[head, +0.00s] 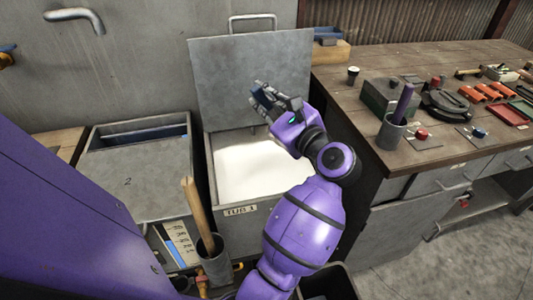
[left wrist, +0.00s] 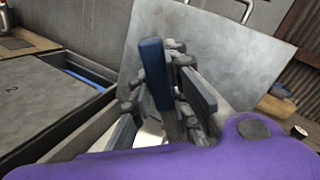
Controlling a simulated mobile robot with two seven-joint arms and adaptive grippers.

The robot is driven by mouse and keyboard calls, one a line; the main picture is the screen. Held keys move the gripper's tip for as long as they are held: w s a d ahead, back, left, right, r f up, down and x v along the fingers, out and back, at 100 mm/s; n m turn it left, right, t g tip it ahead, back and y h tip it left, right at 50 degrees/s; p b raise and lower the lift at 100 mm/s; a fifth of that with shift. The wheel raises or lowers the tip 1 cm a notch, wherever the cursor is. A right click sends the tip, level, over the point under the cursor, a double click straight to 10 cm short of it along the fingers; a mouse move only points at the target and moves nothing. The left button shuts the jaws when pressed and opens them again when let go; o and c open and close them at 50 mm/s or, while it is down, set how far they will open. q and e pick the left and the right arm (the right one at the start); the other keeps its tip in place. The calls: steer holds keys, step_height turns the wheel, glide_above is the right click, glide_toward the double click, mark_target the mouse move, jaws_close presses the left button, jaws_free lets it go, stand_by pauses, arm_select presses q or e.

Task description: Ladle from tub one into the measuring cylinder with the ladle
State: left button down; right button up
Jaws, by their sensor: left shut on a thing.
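Tub one (head: 227,210), labelled TUB 1, stands open with its lid (head: 235,70) raised behind it. White contents (head: 255,165) fill its inside. My left gripper (head: 266,100) is over the back part of the tub, in front of the lid. In the left wrist view its fingers (left wrist: 165,85) are shut on a blue bar, which looks like the ladle's handle (left wrist: 155,72). The ladle's bowl is hidden, so I cannot tell whether it touches the white contents. I cannot make out the measuring cylinder for certain. My right gripper is not in view.
A grey holder (head: 217,268) with a wooden handle (head: 197,213) stands in front. On the right, a workbench (head: 340,95) carries a grey cup (head: 390,133) with a purple rod, a small dark cup (head: 353,75) and several tools.

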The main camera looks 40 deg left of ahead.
arm_select(q)
steer(key=shift+s+a+f+b, duration=0.1)
steer(key=shift+s+f+b, duration=0.05)
steer(key=shift+s+b, duration=0.2)
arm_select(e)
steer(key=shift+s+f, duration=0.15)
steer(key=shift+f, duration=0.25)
arm_select(q)
steer(key=shift+n, duration=0.3)
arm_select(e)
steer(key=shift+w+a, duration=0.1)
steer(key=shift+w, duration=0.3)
arm_select(q)
steer(key=shift+s, duration=0.1)
steer(key=shift+s+a+f+n+b, duration=0.25)
steer(key=shift+s+f+n+b, duration=0.15)
steer(key=shift+b, duration=0.25)
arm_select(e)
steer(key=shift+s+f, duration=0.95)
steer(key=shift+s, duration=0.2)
arm_select(q)
steer(key=shift+s+f, duration=0.1)
steer(key=shift+s, duration=0.2)
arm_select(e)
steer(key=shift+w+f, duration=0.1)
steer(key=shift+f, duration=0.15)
arm_select(q)
steer(key=shift+a, duration=0.1)
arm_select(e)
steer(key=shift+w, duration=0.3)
